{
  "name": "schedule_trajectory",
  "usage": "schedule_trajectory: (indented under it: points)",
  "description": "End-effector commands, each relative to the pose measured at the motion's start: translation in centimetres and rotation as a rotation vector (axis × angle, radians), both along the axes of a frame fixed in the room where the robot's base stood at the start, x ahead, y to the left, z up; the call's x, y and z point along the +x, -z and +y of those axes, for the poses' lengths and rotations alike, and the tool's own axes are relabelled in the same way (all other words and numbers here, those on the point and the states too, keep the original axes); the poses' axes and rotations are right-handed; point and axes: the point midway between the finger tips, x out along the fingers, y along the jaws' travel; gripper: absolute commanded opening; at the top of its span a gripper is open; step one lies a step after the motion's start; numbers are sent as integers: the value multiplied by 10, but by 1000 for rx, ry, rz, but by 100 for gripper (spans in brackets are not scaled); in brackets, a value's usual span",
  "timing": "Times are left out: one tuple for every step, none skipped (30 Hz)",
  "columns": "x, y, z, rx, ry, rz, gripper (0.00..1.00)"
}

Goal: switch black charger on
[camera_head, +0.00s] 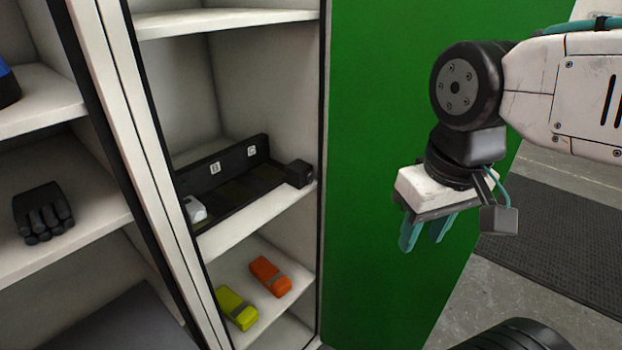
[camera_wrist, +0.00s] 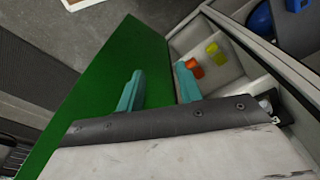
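A long black charger tray (camera_head: 237,171) sits on the middle shelf of the white cabinet. Its back wall carries white labels, of which "B" and "C" are readable. A small black box (camera_head: 298,173) is at its right end; I cannot make out a switch or its position. A white item (camera_head: 195,209) sits at the tray's left end. My gripper (camera_head: 422,238) is open and empty, pointing down in front of the green panel, well to the right of the charger. Its two teal fingers are apart in the wrist view (camera_wrist: 159,70).
The green panel (camera_head: 400,120) stands beside the cabinet's right side. Orange (camera_head: 270,276) and yellow (camera_head: 237,307) items lie on the shelf below. Dark gloves (camera_head: 42,212) lie on a left shelf. A dark floor mat (camera_head: 560,255) is at right.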

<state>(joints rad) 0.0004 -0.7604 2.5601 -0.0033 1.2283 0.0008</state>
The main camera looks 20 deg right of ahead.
Motion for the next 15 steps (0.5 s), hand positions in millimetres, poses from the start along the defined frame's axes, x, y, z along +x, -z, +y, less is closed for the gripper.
schedule_trajectory:
  points:
    - [1,1,0,0,-3,8,22]
    - [1,3,1,0,-5,14,13]
    - [2,5,1,0,-8,27,2]
    - [3,7,2,0,-10,38,0]
    - [5,9,2,-2,-14,52,0]
    - [8,12,2,-5,-19,72,0]
    - [11,15,1,-12,-25,84,0]
    - [16,17,0,-19,-28,93,0]
    - [23,21,-1,-33,-24,100,0]
    - [30,24,-2,-43,-16,100,0]
    - [38,28,-4,-54,-1,98,0]
    - [49,32,-5,-70,25,88,0]
    - [58,35,-7,-80,48,78,0]
    - [67,38,-8,-90,73,66,0]
    - [79,43,-9,-102,110,46,0]
